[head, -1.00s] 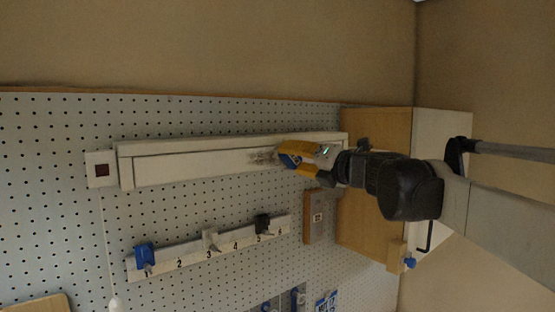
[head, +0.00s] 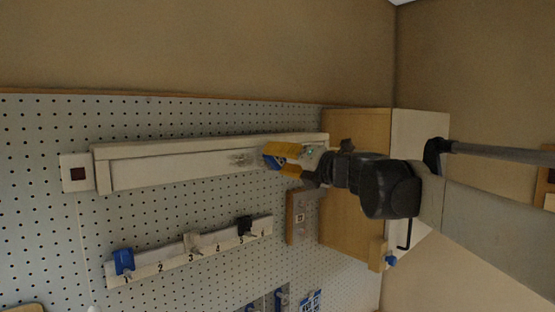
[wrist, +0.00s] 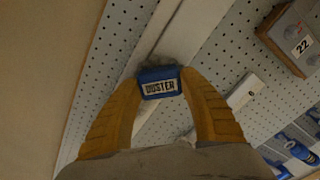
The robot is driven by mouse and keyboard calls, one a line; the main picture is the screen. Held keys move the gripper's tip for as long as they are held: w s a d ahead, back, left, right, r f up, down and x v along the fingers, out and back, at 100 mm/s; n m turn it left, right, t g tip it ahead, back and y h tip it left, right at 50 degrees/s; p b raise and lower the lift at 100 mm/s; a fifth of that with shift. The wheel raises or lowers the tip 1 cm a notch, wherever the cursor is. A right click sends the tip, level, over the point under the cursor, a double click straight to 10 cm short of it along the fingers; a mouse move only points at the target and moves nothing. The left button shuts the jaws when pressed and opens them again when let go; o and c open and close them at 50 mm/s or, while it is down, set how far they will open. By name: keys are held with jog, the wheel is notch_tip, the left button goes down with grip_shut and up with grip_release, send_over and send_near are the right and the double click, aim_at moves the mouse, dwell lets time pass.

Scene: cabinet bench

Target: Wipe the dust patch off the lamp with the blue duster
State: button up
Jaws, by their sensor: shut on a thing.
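The lamp is a long pale bar (head: 150,172) mounted on the pegboard. A faint grey dust patch (head: 240,158) shows on its face, just left of my gripper. My gripper (head: 268,160), with yellow fingers, is shut on the blue duster (head: 273,163) at the right part of the lamp. In the wrist view, the duster (wrist: 158,86) with its label sits between both fingertips. A grey smudged area (wrist: 180,50) shows just beyond it on the lamp. Whether the duster touches the lamp cannot be told.
A numbered rail (head: 190,254) with several coloured switches or hooks lies below the lamp. A wooden cabinet (head: 355,215) stands at the right, with a small wood-framed panel (head: 299,216) beside it. Blue-handled items (head: 282,296) hang low on the board. The wall above is clear.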

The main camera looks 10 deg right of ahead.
jog(key=shift+s+a, duration=1.1)
jog(key=shift+a, duration=0.55)
jog(key=shift+s+a, duration=1.1)
jog(key=shift+a, duration=0.6)
jog(key=shift+s+a, duration=1.1)
jog(key=shift+a, duration=0.55)
jog(key=shift+d, duration=0.15)
jog(key=shift+s+d, duration=0.15)
jog(key=shift+s, duration=0.1)
jog(key=shift+p+v, duration=0.55)
jog(key=shift+v, duration=2.05)
jog(key=shift+s, duration=0.1)
jog(key=v, duration=0.3)
jog(key=shift+p, duration=0.3)
jog(key=shift+w, duration=0.2)
